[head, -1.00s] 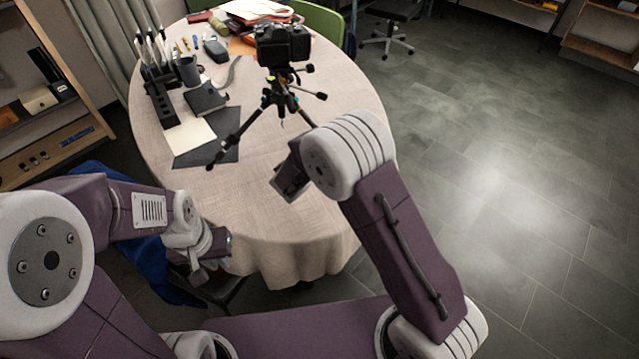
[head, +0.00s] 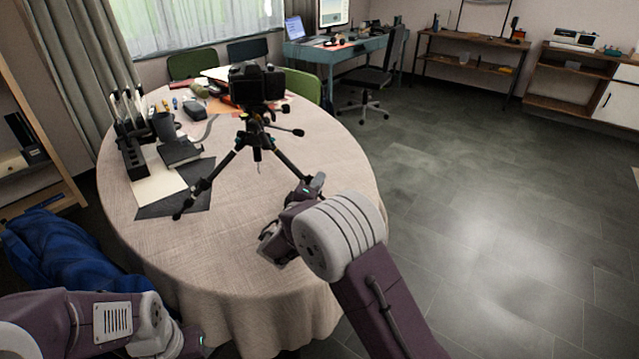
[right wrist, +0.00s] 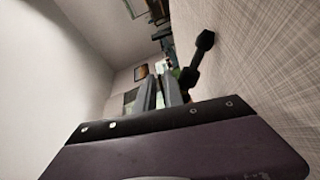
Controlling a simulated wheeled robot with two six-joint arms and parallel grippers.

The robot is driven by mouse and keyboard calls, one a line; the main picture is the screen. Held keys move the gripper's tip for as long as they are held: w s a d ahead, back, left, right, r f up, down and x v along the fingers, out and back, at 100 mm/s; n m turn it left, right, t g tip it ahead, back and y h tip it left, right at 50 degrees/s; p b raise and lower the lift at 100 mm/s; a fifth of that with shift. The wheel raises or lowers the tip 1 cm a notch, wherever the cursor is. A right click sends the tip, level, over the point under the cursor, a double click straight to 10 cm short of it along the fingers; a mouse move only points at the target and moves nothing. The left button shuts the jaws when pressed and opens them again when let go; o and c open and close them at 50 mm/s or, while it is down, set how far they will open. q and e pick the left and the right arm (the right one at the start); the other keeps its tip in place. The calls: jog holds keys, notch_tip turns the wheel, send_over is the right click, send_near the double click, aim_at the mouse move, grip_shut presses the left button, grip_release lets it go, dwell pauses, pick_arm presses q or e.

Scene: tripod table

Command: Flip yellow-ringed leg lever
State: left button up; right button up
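A black camera (head: 257,85) stands on a black tripod (head: 240,141) on the round table, its legs spread. I cannot clearly make out the yellow ring or its leg lever at this size.
The round table (head: 240,235) has a pale cloth, clear in front of the tripod. A black holder (head: 131,150), a dark box (head: 180,152) and a dark mat (head: 185,205) lie left of the tripod. Chairs and a blue desk (head: 310,50) stand behind.

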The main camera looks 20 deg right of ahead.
jog(key=shift+w+d, duration=0.3)
jog(key=shift+w, duration=0.2)
grip_shut()
dwell(1.1)
jog(key=shift+r, duration=0.15)
jog(key=n, duration=0.1)
jog(key=r+n, duration=0.1)
jog(key=n, duration=0.2)
jog(key=r+n+p, duration=0.1)
jog(key=n, duration=0.1)
jog(key=shift+w+r+n+g, duration=0.1)
jog(key=shift+w+n+g, duration=0.05)
jog(key=shift+n+g, duration=0.15)
jog(key=n+p, duration=0.2)
jog(key=r+n+p, duration=0.1)
jog(key=n, duration=0.1)
jog(key=shift+w+a, duration=0.25)
jog(key=shift+a, duration=0.1)
jog(key=shift+w+a+r+n+g+p, duration=0.15)
jog(key=shift+n+g+p, duration=0.1)
jog(key=shift+n+p, duration=0.5)
jog(key=shift+w+a+r+n+g+p, duration=0.15)
jog(key=shift+n+g+p, duration=0.1)
jog(key=shift+n+p, duration=0.45)
jog(key=shift+f, duration=0.15)
